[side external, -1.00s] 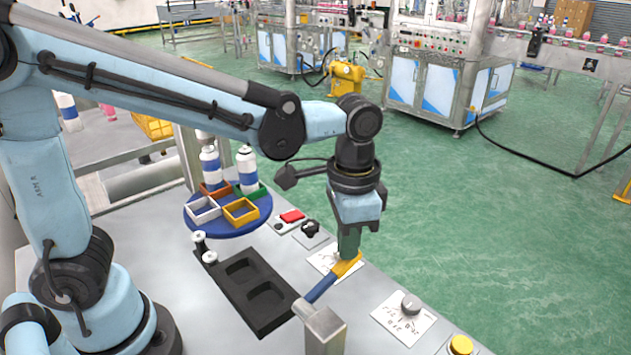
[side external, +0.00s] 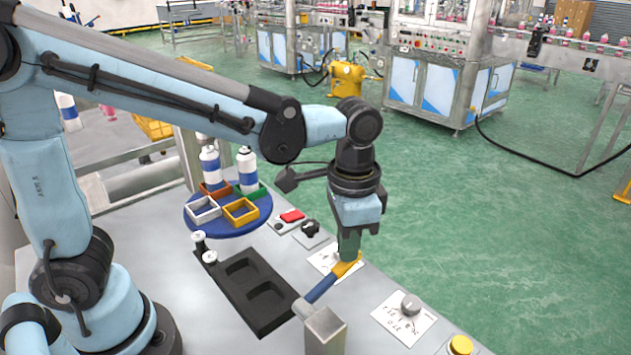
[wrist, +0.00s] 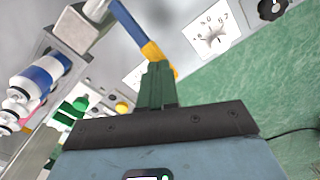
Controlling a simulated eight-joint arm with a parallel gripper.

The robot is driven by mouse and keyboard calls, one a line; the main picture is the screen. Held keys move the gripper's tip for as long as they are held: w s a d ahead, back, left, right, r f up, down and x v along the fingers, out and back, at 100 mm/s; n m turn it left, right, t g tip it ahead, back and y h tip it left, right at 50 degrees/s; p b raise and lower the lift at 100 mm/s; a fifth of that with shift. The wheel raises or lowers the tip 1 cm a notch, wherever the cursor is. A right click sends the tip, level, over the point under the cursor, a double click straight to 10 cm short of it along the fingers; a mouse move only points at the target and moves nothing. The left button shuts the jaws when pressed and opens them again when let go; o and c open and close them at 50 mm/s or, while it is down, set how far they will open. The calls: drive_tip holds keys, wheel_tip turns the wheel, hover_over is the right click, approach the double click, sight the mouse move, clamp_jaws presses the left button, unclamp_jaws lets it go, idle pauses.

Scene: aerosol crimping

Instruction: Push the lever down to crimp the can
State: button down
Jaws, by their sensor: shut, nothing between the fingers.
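The lever has a blue bar (side external: 321,288) and a yellow end (side external: 346,267). It slants up and to the right from a grey post in the side view. My gripper (side external: 349,256) is shut, pointing down, with its green fingertips at the yellow end. In the wrist view my gripper (wrist: 158,68) overlaps the yellow end (wrist: 151,50) of the lever (wrist: 129,26), apparently touching it. White-and-blue cans (side external: 247,170) stand on the blue turntable. A white-and-blue can (wrist: 38,80) also shows in the wrist view. A can under the crimping head cannot be made out in the side view.
The blue turntable (side external: 228,229) carries coloured square holders. A black tray (side external: 240,285) with two recesses lies left of the lever. The grey post (side external: 325,332) stands at its base. A knob on a white plate (side external: 408,308) and a yellow button (side external: 460,345) lie to the right.

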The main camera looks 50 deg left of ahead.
sight(346, 265)
drive_tip(key=shift+f, duration=2.45)
drive_tip(key=shift+r, duration=0.1)
idle(0.6)
wheel_tip(346, 265, up, 15)
idle(1.7)
drive_tip(key=shift+f, duration=0.2)
drive_tip(key=s+a+f+n+t, duration=0.2)
drive_tip(key=a+f+n+t, duration=0.1)
drive_tip(key=a, duration=0.3)
drive_tip(key=s+a+f+n+t, duration=0.2)
drive_tip(key=a+f+n+t, duration=0.1)
drive_tip(key=a, duration=0.4)
drive_tip(key=shift+a+f+t, duration=0.25)
drive_tip(key=shift+f+t, duration=0.35)
drive_tip(key=shift+f, duration=0.3)
